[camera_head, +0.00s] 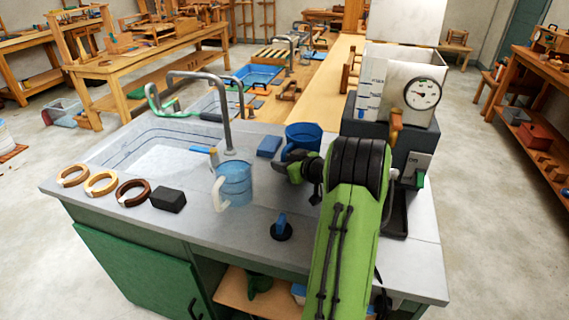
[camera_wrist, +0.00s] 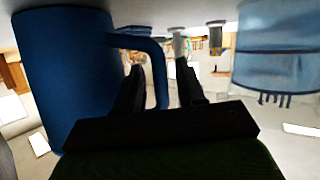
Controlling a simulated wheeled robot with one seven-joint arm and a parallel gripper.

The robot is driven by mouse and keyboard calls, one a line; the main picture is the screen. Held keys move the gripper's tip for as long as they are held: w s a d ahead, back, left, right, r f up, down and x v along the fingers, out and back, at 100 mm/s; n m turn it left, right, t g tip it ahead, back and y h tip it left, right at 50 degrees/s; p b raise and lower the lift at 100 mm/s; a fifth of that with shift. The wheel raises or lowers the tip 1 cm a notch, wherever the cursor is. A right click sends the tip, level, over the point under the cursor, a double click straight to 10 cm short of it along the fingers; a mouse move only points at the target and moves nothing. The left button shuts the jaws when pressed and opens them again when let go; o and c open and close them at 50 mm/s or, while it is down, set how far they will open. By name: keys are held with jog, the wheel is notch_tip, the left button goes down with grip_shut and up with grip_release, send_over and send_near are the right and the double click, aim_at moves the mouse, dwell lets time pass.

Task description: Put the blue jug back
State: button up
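The blue jug (camera_head: 304,137) stands on the grey counter, just beyond my gripper (camera_head: 290,166). In the wrist view the blue jug (camera_wrist: 65,75) fills the left side, and its curved handle (camera_wrist: 160,75) reaches in between the fingers of my gripper (camera_wrist: 158,75). The fingers are apart, with a gap showing on either side of the handle, so the gripper is open. A clear light-blue jug (camera_head: 235,184) with a pale handle stands on the counter left of my gripper; it also shows in the wrist view (camera_wrist: 280,50). My arm hides part of the counter.
A blue block (camera_head: 269,146) lies left of the blue jug. A dark stand with a gauge (camera_head: 422,94) rises to the right. A tap (camera_head: 228,125) stands by the sink. A black block (camera_head: 168,199), several rings (camera_head: 102,183) and a blue-handled black piece (camera_head: 282,228) occupy the front counter.

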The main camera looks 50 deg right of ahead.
jog(key=shift+o, duration=0.2)
jog(key=shift+r, duration=0.15)
jog(key=v, duration=1.2)
jog(key=w+a+r+n+g+y, duration=0.1)
jog(key=w+a+r+g+y, duration=0.1)
jog(key=a, duration=0.9)
jog(key=w+a+r+n+g+y, duration=0.1)
jog(key=w+a+g, duration=0.1)
jog(key=a, duration=0.8)
jog(key=s+a+g, duration=0.3)
jog(key=s+a, duration=0.5)
jog(key=a, duration=0.3)
jog(key=s+a+m+g+h, duration=0.1)
jog(key=s+a, duration=0.1)
jog(key=s, duration=0.8)
jog(key=shift+f+m+h+p, duration=0.15)
jog(key=shift+m+h+p, duration=0.15)
jog(key=shift+m+p, duration=0.15)
jog(key=shift+a, duration=0.1)
